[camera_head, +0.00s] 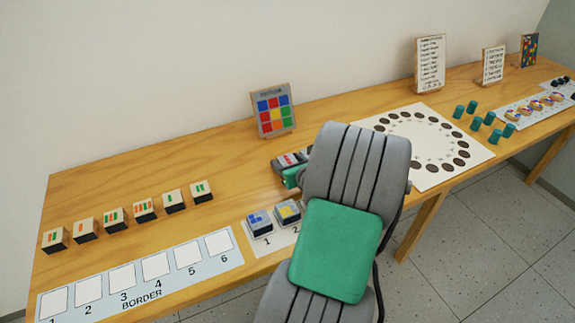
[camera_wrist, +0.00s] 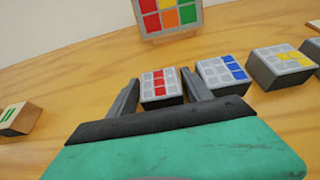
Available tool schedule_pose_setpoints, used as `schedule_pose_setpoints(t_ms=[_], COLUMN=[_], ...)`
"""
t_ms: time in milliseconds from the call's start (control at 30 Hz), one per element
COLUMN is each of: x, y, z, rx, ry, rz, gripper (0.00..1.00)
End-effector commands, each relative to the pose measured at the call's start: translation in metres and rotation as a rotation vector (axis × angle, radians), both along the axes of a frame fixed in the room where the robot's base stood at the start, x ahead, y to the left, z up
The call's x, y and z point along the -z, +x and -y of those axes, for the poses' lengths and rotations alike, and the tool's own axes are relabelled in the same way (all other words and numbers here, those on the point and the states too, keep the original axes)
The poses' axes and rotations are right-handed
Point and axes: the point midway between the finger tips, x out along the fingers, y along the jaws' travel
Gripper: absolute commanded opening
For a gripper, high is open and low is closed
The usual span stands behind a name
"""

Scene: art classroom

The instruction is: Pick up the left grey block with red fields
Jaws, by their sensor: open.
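The left grey block with red fields (camera_wrist: 161,89) stands on the table in the wrist view, its top showing a column of red squares among pale ones. In the head view it shows as a small block (camera_head: 286,161), partly hidden by my arm. My gripper (camera_wrist: 159,76) is open, with one finger to each side of this block in the wrist view. I cannot tell whether the fingers touch it. In the head view only a green part of my gripper shows, beside the block; the fingertips are hidden.
To its right in the wrist view stand a grey block with blue fields (camera_wrist: 224,74), close to the right finger, and one with yellow fields (camera_wrist: 283,66). A colour-grid board (camera_head: 274,110) stands behind. Several striped blocks and a BORDER strip (camera_head: 143,282) lie left.

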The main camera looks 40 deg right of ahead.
Motion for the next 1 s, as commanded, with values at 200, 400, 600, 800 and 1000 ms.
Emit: schedule_pose_setpoints(t_ms=[200,400,600,800,1000], x=[-0.0004,-0.0005,-0.0006,-0.0008,-0.0013], y=[-0.0009,-0.0011,-0.0011,-0.0011,-0.0011], z=[0.0015,0.0015,0.0015,0.0015,0.0015], rx=[0.003,0.003,0.003,0.003,0.003], ry=[0.000,0.000,-0.001,-0.001,-0.001], rz=[0.000,0.000,0.000,0.001,0.001], gripper=[0.54,0.38,0.21,0.06,0.06])
